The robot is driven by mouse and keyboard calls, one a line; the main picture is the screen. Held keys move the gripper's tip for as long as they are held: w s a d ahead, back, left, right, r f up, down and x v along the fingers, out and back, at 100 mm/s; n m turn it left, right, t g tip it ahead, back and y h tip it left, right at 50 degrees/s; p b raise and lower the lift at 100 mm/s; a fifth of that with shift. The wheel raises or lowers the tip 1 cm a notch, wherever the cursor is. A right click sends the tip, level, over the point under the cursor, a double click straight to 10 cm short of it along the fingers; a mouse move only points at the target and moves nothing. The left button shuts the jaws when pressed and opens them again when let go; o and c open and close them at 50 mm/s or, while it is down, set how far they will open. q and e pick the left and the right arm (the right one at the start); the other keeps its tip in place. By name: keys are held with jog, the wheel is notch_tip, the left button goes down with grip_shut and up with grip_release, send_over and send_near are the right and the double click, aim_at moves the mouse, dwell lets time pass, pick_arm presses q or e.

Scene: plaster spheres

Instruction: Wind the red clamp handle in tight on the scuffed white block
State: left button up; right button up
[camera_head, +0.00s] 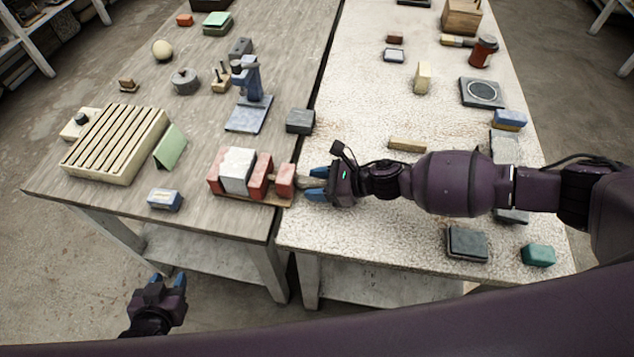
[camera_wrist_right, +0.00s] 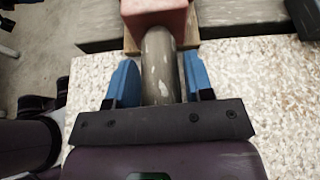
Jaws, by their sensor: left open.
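A red clamp (camera_head: 258,176) stands on a wooden base at the right edge of the left table. The scuffed white block (camera_head: 238,169) sits between its red jaws. A grey, worn round handle (camera_head: 303,182) sticks out to the right from the clamp's red end piece. The handle (camera_wrist_right: 160,68) also shows in the right wrist view, coming from the red end piece (camera_wrist_right: 158,14). My left gripper (camera_head: 169,287) is open and empty, low in front of the left table.
A dark grey block (camera_head: 300,121) lies behind the clamp. A blue-grey stand (camera_head: 250,100) and a slatted cream rack (camera_head: 116,143) are further back and left. A small blue box (camera_head: 165,199) is left of the clamp. A narrow gap separates the two tables.

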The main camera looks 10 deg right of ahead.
jog(key=c, duration=0.6)
jog(key=shift+m+g+y+b, duration=0.45)
jog(key=shift+m+g, duration=0.35)
jog(key=shift+m, duration=0.4)
jog(key=shift+m+g+y+b, duration=0.25)
jog(key=shift+m+g+b, duration=0.45)
jog(key=shift+m, duration=0.4)
jog(key=shift+w, duration=0.1)
jog(key=o, duration=0.9)
jog(key=shift+o, duration=0.2)
